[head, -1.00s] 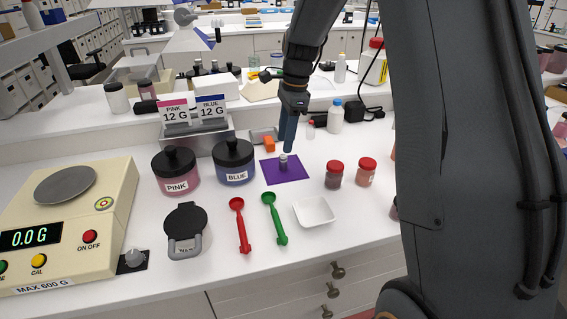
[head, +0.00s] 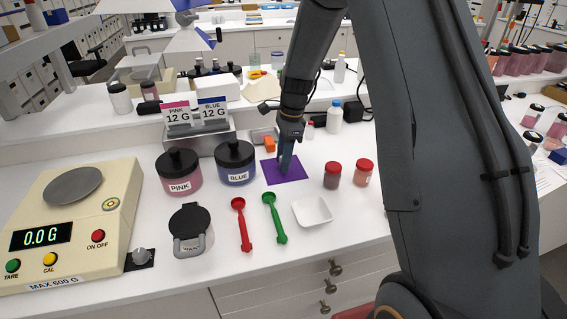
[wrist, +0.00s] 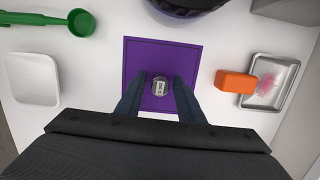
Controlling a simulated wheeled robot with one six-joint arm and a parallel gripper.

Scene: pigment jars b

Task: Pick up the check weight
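The check weight (wrist: 160,86) is a small silver cylinder standing on a purple mat (wrist: 142,56) in the wrist view. My gripper (wrist: 160,84) is over the mat, with one blue finger on each side of the weight. A slim gap shows between each finger and the weight, so the fingers look open around it. In the head view my gripper (head: 284,168) is low over the purple mat (head: 297,176), and its fingers hide the weight there.
The blue jar (head: 235,163) stands close left of the mat. A white dish (head: 312,211), a green spoon (head: 275,217) and red-capped jars (head: 332,175) are nearby. The scale (head: 75,225) reads 0.0 g.

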